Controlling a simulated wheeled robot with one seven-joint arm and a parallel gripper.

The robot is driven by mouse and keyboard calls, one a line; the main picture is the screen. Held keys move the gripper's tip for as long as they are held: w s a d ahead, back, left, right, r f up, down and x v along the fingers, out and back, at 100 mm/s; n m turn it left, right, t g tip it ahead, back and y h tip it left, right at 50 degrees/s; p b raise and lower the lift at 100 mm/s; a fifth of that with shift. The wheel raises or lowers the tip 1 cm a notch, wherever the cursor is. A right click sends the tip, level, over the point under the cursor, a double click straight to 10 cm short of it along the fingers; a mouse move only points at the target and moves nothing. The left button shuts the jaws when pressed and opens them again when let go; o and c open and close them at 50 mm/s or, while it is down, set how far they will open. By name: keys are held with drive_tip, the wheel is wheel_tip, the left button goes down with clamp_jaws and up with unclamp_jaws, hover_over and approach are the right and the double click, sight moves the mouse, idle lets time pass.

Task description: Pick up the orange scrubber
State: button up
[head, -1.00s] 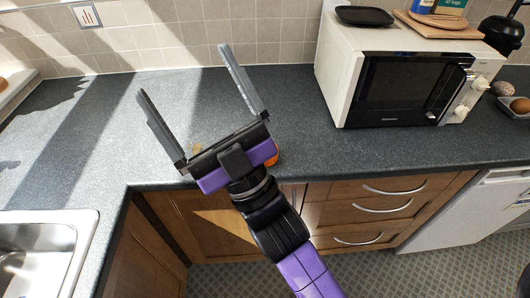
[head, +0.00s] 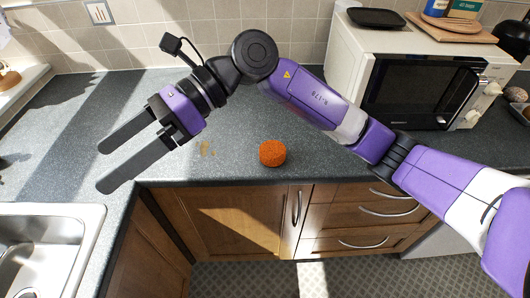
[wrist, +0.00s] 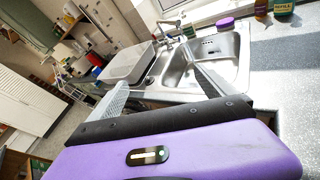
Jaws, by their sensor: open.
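The orange scrubber (head: 272,153) is a short round block on the dark grey counter near its front edge, in the head view. My gripper (head: 101,169) is open and empty. It is to the left of the scrubber, above the counter near the sink, with its fingers pointing left. In the wrist view my gripper's two fingers (wrist: 160,85) are spread apart and face the sink. The scrubber does not show in the wrist view.
A white microwave (head: 348,75) stands at the right with a black tray (head: 375,17) on top. A metal sink (head: 88,222) is at the lower left. The counter around the scrubber is clear.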

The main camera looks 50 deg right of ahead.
drive_tip(key=w+d+f+n+h, duration=0.1)
drive_tip(key=w+d+f+h, duration=0.1)
drive_tip(key=d+f+h, duration=0.55)
drive_tip(key=n+g+h, duration=0.2)
drive_tip(key=h, duration=0.7)
hover_over(273, 149)
drive_tip(key=a, duration=0.1)
drive_tip(key=shift+y, duration=0.25)
drive_tip(key=f, duration=1)
drive_tip(key=shift+w+a, duration=0.1)
drive_tip(key=shift+w, duration=0.25)
drive_tip(key=shift+s+d, duration=0.25)
drive_tip(key=shift+s, duration=0.05)
drive_tip(key=shift+d+f+p, duration=0.2)
drive_tip(key=shift+f+p, duration=0.4)
drive_tip(key=shift+f, duration=1.3)
drive_tip(key=shift+d+f+p, duration=0.15)
drive_tip(key=shift+f+p, duration=0.4)
drive_tip(key=shift+f, duration=1.35)
drive_tip(key=shift+c, duration=0.2)
drive_tip(key=c, duration=1.4)
drive_tip(key=shift+o, duration=0.2)
wheel_tip(273, 149, up, 20)
drive_tip(key=b, duration=0.3)
